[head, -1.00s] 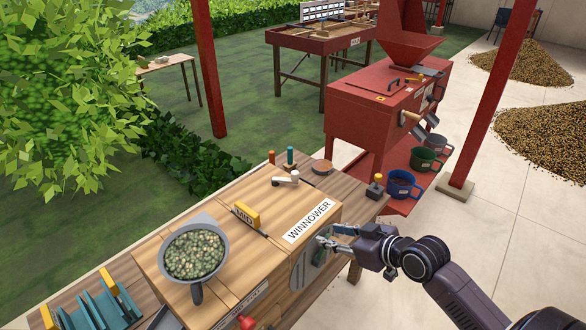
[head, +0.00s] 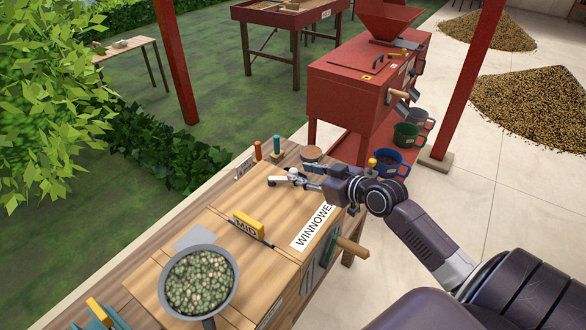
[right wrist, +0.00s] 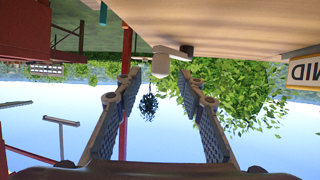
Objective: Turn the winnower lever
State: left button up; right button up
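The winnower is a wooden box with a "WINNOWER" label (head: 314,227). On its top, towards the far end, is a small lever with a pale knob (head: 294,173). My right gripper (head: 300,179) is at this lever, fingers pointing left along the top. In the right wrist view, which is upside down, the fingers (right wrist: 161,88) are spread apart, with the knob (right wrist: 161,66) in the gap near their tips. I cannot tell whether they touch it. My left gripper is not in view.
A pan of green beans (head: 200,282) stands on the winnower, near a yellow "MID" marker (head: 249,227). A crank with a wooden handle (head: 351,247) sticks out of its side. A round wooden piece (head: 312,154) stands close behind my gripper. A red machine (head: 350,95) stands beyond.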

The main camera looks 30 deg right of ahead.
aim_at(296, 172)
jog(key=x, duration=0.3)
jog(key=shift+r, duration=0.1)
jog(key=shift+p+x, duration=0.3)
jog(key=shift+x, duration=0.5)
jog(key=shift+s, duration=0.1)
jog(key=c, duration=0.3)
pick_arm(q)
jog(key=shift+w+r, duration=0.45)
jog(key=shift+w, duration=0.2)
pick_arm(e)
grip_shut()
